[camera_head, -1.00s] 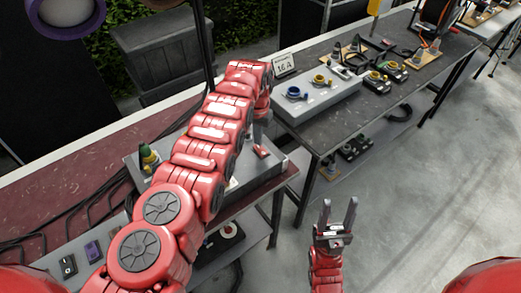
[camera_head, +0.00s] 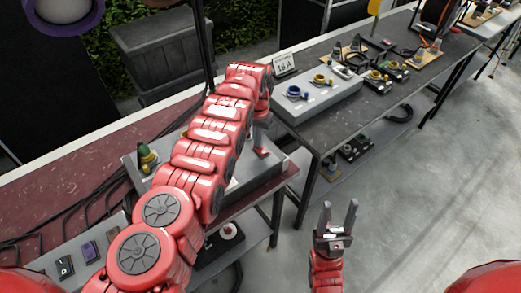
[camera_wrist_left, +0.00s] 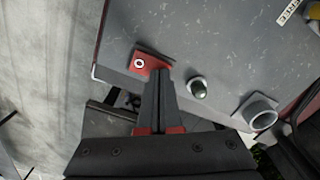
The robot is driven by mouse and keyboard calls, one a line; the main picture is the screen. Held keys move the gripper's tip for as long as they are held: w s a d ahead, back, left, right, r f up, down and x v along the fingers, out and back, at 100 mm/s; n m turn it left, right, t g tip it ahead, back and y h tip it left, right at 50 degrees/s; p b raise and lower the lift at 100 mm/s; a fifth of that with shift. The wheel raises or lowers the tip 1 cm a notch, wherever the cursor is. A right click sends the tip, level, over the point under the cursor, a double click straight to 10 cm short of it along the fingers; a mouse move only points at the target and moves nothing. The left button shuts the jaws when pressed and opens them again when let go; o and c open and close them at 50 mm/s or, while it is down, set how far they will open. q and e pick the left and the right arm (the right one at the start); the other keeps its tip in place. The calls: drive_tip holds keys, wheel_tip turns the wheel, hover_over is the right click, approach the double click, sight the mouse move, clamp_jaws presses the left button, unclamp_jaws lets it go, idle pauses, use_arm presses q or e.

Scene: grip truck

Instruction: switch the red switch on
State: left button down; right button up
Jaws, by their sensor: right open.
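The red switch (camera_wrist_left: 145,62) sits on a grey box (camera_wrist_left: 215,45) in the left wrist view. A white ring mark shows on the end of the switch away from my fingers. My left gripper (camera_wrist_left: 162,72) is shut, with its fingertips overlapping the switch's lower right edge; I cannot tell if they touch it. In the head view my left gripper (camera_head: 262,150) is low over the right part of the same box (camera_head: 262,183), and the switch is mostly hidden there. My right gripper (camera_head: 337,212) is open and empty over the floor.
A green-topped knob (camera_head: 147,155) stands on the box's left; a dark round button (camera_wrist_left: 197,88) and a grey ring socket (camera_wrist_left: 262,112) are beside the switch. A dark table (camera_head: 400,100) with a second grey box (camera_head: 320,98) stands to the right.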

use_arm(q)
drive_tip(key=shift+f, duration=0.15)
wheel_tip(320, 180, up, 5)
drive_tip(key=p, duration=0.4)
drive_tip(key=shift+r+p, duration=0.6)
drive_tip(key=shift+r, duration=0.5)
drive_tip(key=shift+f, duration=0.1)
